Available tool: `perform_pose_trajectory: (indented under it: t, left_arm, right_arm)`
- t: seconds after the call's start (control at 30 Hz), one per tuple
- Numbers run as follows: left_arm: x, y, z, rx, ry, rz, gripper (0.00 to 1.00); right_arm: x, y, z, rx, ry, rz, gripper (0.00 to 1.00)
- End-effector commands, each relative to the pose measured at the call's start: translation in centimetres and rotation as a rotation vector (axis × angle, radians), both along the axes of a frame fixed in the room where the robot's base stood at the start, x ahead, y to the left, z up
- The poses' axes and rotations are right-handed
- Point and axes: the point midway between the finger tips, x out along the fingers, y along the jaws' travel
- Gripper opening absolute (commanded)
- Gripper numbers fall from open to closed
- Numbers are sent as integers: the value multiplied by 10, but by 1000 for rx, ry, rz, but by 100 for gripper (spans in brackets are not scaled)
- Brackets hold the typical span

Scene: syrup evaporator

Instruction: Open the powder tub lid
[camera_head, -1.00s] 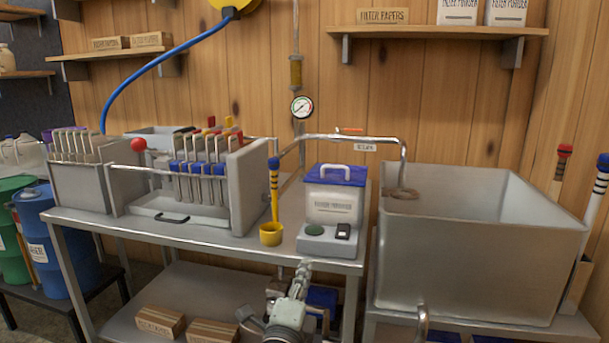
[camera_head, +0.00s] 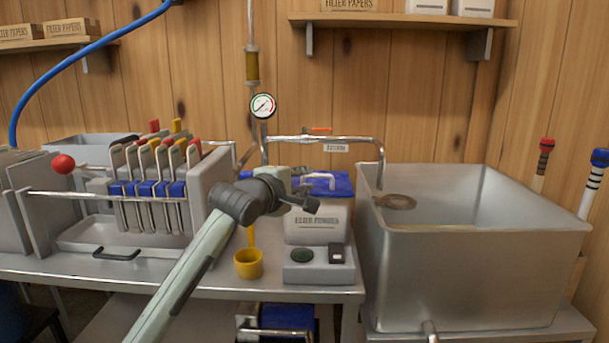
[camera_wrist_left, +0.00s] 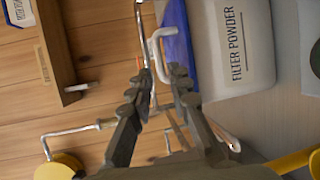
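The powder tub (camera_head: 318,233) is a white box labelled filter powder with a blue lid (camera_head: 340,184), seated on a grey stand. A white loop handle (camera_head: 322,176) rises from the lid. My left gripper (camera_head: 312,203) is in front of the tub's upper left part and hides some of the lid. In the left wrist view, the left gripper (camera_wrist_left: 161,72) is open, its two fingers apart and pointing toward the white handle (camera_wrist_left: 155,48) and blue lid (camera_wrist_left: 178,40). I cannot tell whether the fingers touch the handle. My right gripper is not in view.
A filter press (camera_head: 150,200) is further left. A large steel basin (camera_head: 470,270) is close on the right. A metal pipe (camera_head: 350,139) and gauge (camera_head: 263,106) are behind.

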Motion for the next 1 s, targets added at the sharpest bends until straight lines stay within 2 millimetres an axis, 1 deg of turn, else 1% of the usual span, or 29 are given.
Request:
perform_pose_trajectory:
  t: [0.07,0.23,0.27,0.33,0.4,0.53,0.77,0.9,0.93,1.0]
  left_arm:
    - [12,-6,-1,-4,2,-1,18]
    - [37,-17,-6,-7,4,-2,18]
    - [41,-19,-6,-7,4,-2,18]
    - [49,-22,-8,-8,4,-3,18]
    - [54,-24,-9,-8,2,-3,18]
    - [59,-26,-11,-7,1,-3,18]
    - [60,-26,-11,-7,0,-3,18]
    - [59,-26,-11,-7,0,-3,2]
    - [59,-26,-11,-7,0,-3,0]
    - [59,-26,-11,-7,0,-3,0]
  right_arm:
    - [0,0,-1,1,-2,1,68]
    - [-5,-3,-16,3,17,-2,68]
    - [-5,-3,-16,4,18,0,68]
    - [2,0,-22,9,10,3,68]
    - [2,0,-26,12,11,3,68]
    - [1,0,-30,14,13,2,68]
    - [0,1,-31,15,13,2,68]
    - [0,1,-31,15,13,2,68]
    - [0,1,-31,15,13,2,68]
    - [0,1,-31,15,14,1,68]
